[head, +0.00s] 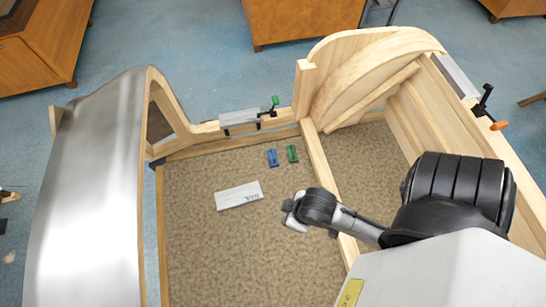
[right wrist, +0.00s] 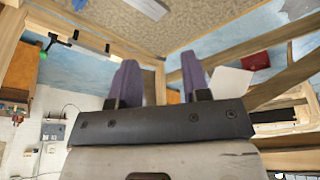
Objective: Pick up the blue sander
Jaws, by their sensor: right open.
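The small blue sander (head: 272,157) lies on the brown patterned floor panel inside the wooden frame in the head view, just left of a similar green one (head: 292,153). My right gripper (head: 293,212) is over the panel, nearer the camera than the blue sander and apart from it. In the right wrist view its two purple fingers (right wrist: 161,78) stand apart with nothing between them. My left gripper is not in view.
Wooden rails (head: 318,165) surround and divide the panel. A green-handled clamp (head: 273,104) and an orange-handled clamp (head: 498,125) sit on the frame. A curved metal sheet (head: 85,190) covers the left side.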

